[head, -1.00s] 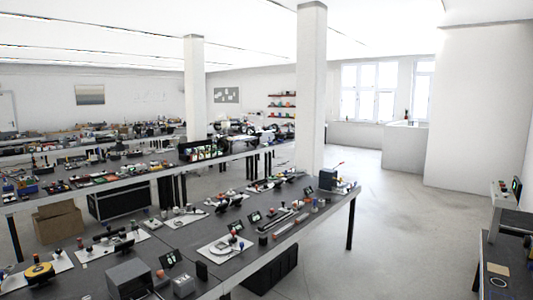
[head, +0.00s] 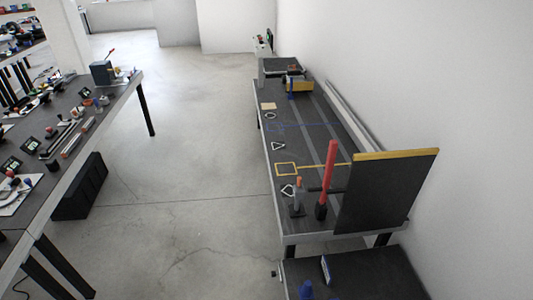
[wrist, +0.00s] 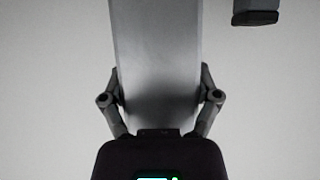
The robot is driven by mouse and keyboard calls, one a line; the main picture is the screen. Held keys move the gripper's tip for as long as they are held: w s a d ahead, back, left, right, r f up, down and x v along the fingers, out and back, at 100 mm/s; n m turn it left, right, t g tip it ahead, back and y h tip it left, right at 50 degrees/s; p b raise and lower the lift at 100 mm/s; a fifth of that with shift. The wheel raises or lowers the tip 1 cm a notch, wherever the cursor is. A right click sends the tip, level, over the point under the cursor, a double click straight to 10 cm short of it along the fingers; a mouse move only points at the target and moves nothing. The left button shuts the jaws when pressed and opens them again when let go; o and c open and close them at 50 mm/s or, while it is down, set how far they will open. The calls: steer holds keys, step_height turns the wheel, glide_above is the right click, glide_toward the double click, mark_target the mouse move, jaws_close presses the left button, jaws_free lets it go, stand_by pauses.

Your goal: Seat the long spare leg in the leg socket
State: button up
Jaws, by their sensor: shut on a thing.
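In the wrist view, my gripper (wrist: 161,96) has one finger at each side of a long grey flat-faced bar (wrist: 155,45), which looks like the long spare leg. The bar runs up out of the top of the picture, so its far end is hidden. Its near end is hidden or in shadow by the gripper's palm. I cannot make out the leg socket in either view. My gripper does not show in the head view.
A grey post with a dark foot (wrist: 256,17) hangs into the wrist view at upper right, apart from the bar. The head view shows a workbench (head: 284,222) by the right wall, a cluttered table (head: 62,205) at left, and clear floor (head: 195,150) between them.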

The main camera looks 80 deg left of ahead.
steer(key=shift+r+p, duration=3.75)
steer(key=shift+r, duration=0.35)
steer(key=shift+d+f+b, duration=0.55)
steer(key=shift+f+b, duration=2.45)
steer(key=w+d+r+p, duration=0.2)
steer(key=w+d, duration=1.1)
steer(key=d, duration=0.1)
steer(key=shift+w, duration=0.2)
step_height(320, 180, down, 6)
steer(key=b, duration=0.6)
steer(key=shift+f, duration=0.15)
steer(key=shift+f+b, duration=0.1)
steer(key=shift+b, duration=0.2)
